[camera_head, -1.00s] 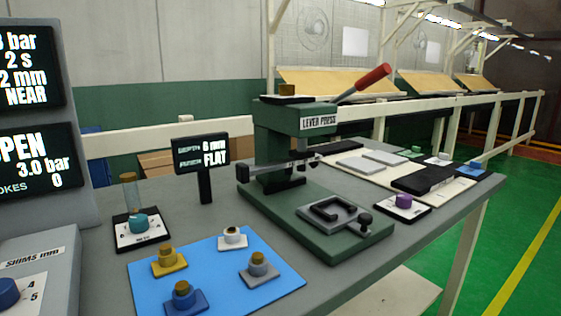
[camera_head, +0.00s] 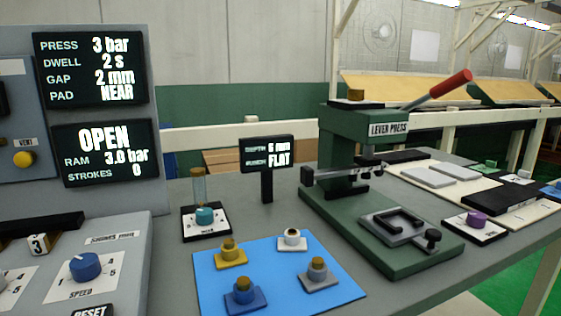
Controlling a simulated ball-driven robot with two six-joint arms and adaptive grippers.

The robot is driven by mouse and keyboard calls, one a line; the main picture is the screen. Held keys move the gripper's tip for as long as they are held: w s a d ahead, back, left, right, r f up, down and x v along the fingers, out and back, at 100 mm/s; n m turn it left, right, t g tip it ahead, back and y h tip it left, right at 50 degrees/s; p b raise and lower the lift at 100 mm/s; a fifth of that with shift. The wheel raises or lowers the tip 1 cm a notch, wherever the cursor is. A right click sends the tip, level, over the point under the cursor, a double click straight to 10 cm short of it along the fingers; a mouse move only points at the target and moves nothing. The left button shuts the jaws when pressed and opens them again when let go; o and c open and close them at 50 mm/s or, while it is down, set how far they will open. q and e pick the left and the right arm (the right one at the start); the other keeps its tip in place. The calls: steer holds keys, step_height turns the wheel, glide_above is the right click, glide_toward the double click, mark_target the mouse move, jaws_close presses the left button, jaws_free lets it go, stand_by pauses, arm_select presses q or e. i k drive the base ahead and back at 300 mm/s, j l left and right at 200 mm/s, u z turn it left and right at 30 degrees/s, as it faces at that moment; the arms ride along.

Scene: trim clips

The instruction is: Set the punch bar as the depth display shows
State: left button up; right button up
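The depth display (camera_head: 266,154) stands on a post behind the blue mat and reads 6 mm, with FLAT on its lower line. The green lever press (camera_head: 352,140) stands right of it with its red-handled lever (camera_head: 440,89) raised. A dark horizontal bar (camera_head: 335,174) with a block at its left end crosses the front of the press column; I cannot tell whether it is the punch bar. A grey plate with a black U-shaped fixture (camera_head: 397,223) and a dark knob (camera_head: 432,238) lies on the press base. Neither gripper is in view.
A blue mat (camera_head: 215,300) holds several knobbed pieces: yellow, white, grey and blue. A teal-knobbed unit (camera_head: 204,217) stands behind it. The control panel (camera_head: 97,153) at left reads OPEN, 3.0 bar, strokes 0. A purple knob (camera_head: 476,219) sits right of the press.

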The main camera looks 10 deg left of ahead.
mark_target(307, 174)
steer(key=k+z, duration=0.75)
steer(key=k+l+z, duration=0.35)
steer(key=j, duration=0.1)
